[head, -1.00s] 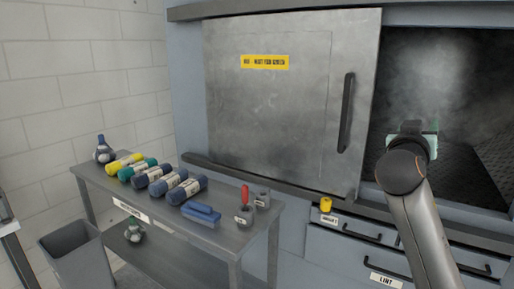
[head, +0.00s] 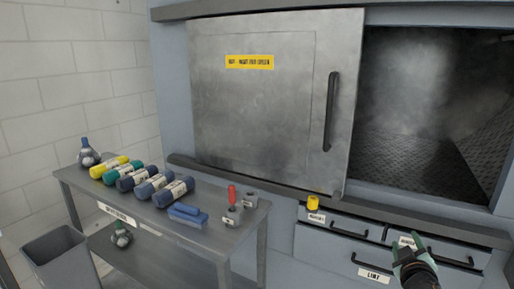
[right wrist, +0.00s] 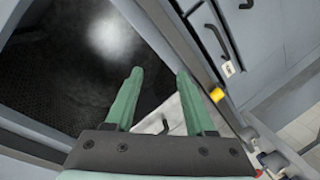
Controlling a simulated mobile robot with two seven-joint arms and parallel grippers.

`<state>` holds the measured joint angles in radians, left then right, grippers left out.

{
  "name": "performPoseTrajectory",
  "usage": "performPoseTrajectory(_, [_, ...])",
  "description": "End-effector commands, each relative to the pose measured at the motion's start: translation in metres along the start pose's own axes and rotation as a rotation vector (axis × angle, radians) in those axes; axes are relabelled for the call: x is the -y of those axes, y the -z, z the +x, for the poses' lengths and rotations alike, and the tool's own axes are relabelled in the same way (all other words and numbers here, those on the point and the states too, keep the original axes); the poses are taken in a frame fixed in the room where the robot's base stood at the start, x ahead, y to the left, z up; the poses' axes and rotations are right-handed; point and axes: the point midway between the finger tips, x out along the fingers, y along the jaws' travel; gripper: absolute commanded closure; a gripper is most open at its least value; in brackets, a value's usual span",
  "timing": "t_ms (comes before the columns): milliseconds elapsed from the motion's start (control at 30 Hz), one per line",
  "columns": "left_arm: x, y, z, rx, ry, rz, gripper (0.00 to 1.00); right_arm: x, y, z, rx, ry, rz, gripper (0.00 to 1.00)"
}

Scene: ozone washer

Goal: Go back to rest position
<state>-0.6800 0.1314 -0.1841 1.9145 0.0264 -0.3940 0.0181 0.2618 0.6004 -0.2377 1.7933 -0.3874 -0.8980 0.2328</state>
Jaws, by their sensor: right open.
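My right gripper (head: 408,243) is low at the right of the head view, in front of the drawers below the washer opening. Its two green fingers stand apart with nothing between them, as the right wrist view (right wrist: 156,88) also shows. The washer's grey metal door (head: 262,110) is slid to the left, and the dark chamber (head: 430,110) beside it is open and hazy. My left gripper is in neither view.
A steel table (head: 226,243) at the left holds rolled cloths (head: 132,178), a blue brush (head: 187,213) and a red-handled tool (head: 232,195). A yellow item (head: 313,202) sits above the drawers (head: 340,250). A grey bin (head: 60,255) stands at the lower left.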

Motion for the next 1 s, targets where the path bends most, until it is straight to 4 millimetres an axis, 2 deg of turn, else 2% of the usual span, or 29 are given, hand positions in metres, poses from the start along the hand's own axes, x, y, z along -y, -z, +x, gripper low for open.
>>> performPoseTrajectory(33, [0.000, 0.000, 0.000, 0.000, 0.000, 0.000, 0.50, 0.031, -0.028, -0.010, 0.019, 0.076, -0.022, 0.45])
performPoseTrajectory(167, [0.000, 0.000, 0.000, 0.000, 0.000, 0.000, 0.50, 0.097, -0.088, -0.045, 0.049, 0.258, -0.056, 0.45])
performPoseTrajectory(200, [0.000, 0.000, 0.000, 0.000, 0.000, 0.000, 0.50, 0.115, -0.106, -0.059, 0.059, 0.313, -0.060, 0.45])
performPoseTrajectory(333, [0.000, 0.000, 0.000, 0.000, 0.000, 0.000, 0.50, 0.165, -0.162, -0.111, 0.095, 0.479, -0.060, 0.45])
performPoseTrajectory(500, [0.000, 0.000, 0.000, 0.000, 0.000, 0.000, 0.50, 0.205, -0.215, -0.178, 0.137, 0.642, -0.036, 0.45])
performPoseTrajectory(767, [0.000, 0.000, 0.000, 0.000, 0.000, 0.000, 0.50, 0.234, -0.267, -0.267, 0.198, 0.807, 0.019, 0.45])
performPoseTrajectory(1000, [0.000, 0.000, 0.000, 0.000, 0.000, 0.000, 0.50, 0.272, -0.238, -0.287, 0.237, 0.791, 0.234, 0.45])
